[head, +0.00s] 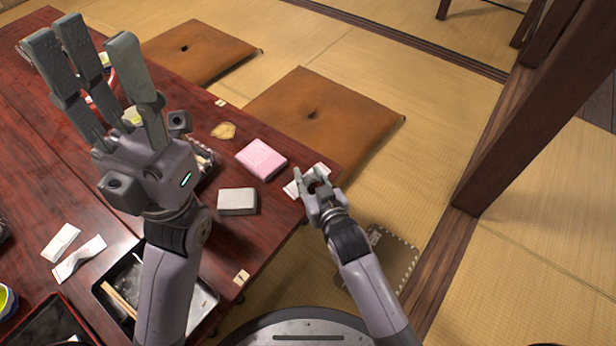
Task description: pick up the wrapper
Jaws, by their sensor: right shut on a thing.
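A white paper wrapper (291,188) is at the right-hand edge of the dark red table (262,236), by the pink box. My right gripper (309,176) is shut on it, and the fingers hide its middle. I cannot tell whether the wrapper still touches the table. My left gripper (90,45) is raised over the left part of the table, with its fingers pointing up and spread open. It is empty and hides part of the tabletop behind it.
A pink box (261,159), a grey-white block (237,202) and a yellowish scrap (223,131) lie nearby. A black tray (112,290) and more white papers (80,258) are at lower left. Brown cushions (325,112) lie beyond the table. A wooden post (510,110) stands at right.

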